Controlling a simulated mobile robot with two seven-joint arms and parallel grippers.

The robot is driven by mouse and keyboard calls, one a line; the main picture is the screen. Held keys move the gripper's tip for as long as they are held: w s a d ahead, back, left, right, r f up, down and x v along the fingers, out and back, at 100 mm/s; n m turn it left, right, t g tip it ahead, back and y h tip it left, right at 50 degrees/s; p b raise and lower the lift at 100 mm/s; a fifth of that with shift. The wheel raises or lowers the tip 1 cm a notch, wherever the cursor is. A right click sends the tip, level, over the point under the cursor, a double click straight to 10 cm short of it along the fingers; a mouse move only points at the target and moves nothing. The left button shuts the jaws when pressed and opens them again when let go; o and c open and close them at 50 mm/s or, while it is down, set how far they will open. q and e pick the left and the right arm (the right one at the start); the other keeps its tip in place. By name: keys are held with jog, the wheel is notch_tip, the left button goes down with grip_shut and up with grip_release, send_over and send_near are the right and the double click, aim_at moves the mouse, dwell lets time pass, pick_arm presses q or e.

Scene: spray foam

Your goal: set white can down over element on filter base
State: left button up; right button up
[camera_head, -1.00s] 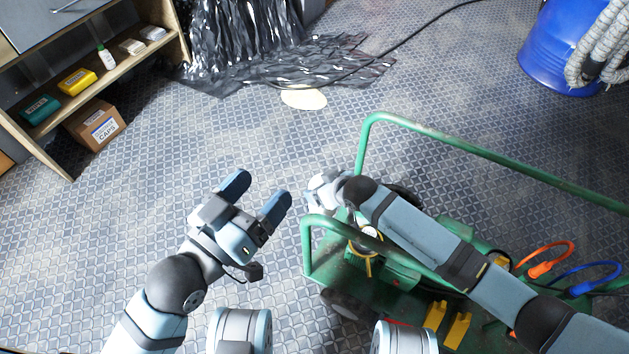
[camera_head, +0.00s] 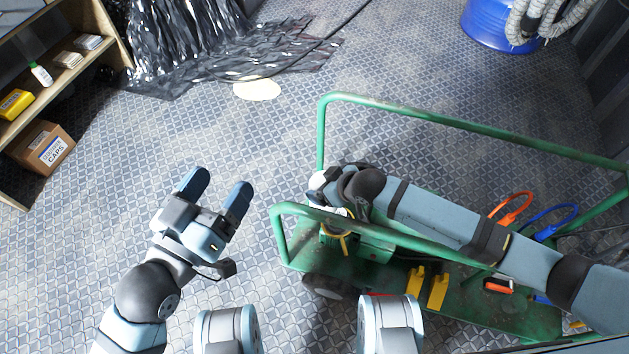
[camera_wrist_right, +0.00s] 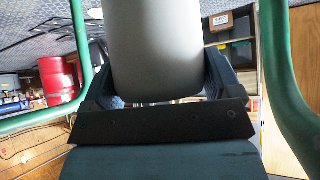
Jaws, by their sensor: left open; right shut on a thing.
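The white can (camera_wrist_right: 165,50) fills the upper middle of the right wrist view, looking grey in shade. My right gripper (camera_head: 322,188) is shut on it, one finger on each side. In the head view only a small white part (camera_head: 317,181) shows beside the gripper, over the near-left end of the green cart. Below it is green equipment (camera_head: 370,250) with a yellow part (camera_head: 345,240). The filter base and element cannot be made out; the gripper and arm cover that area. I cannot tell whether the can touches anything. My left gripper (camera_head: 217,187) is open and empty over the floor.
The green cart (camera_head: 460,302) has raised rails (camera_head: 440,117) around my right arm. Yellow blocks (camera_head: 427,287) and orange (camera_head: 513,207) and blue (camera_head: 556,220) loops are on its right part. A shelf (camera_head: 105,55) stands at left, a blue drum (camera_head: 490,25) at back right.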

jog(key=d, duration=0.1)
jog(key=s+d, duration=0.1)
jog(key=d, duration=0.1)
jog(key=shift+s, duration=0.1)
jog(key=shift+s+d+b, duration=0.25)
jog(key=shift+d+b, duration=0.05)
jog(key=shift+d, duration=0.25)
jog(key=shift+r, duration=0.1)
